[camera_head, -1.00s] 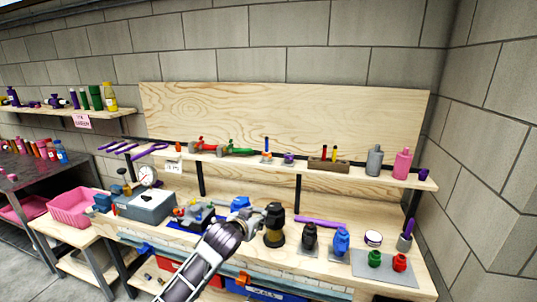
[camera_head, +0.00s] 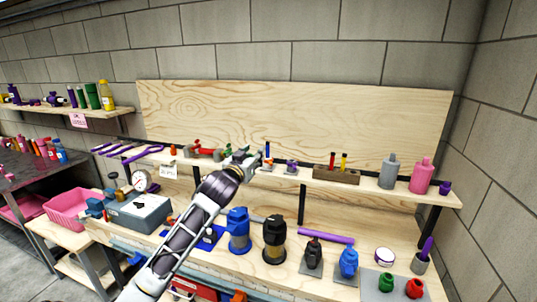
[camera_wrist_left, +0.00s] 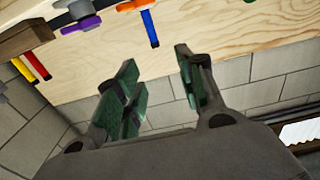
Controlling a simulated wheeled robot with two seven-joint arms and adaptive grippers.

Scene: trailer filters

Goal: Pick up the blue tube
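The thin blue tube (camera_head: 267,150) stands upright in a small holder on the wall shelf (camera_head: 400,188). In the left wrist view, which sees the shelf upside down, the blue tube (camera_wrist_left: 150,28) passes through an orange ring. My left gripper (camera_head: 257,157) is at shelf height, just left of the tube in the head view. In the left wrist view my left gripper (camera_wrist_left: 157,62) is open and empty. The tube's end shows just beyond the gap between the fingertips, apart from both. The gripper hides part of the shelf near the holder. My right gripper is not in view.
A purple ring piece (camera_head: 291,165) and a wooden block (camera_head: 336,175) with red and yellow tubes stand right of the blue tube. Red and green tools (camera_head: 203,149) lie to its left. Grey (camera_head: 389,172) and pink (camera_head: 422,176) bottles stand farther right.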

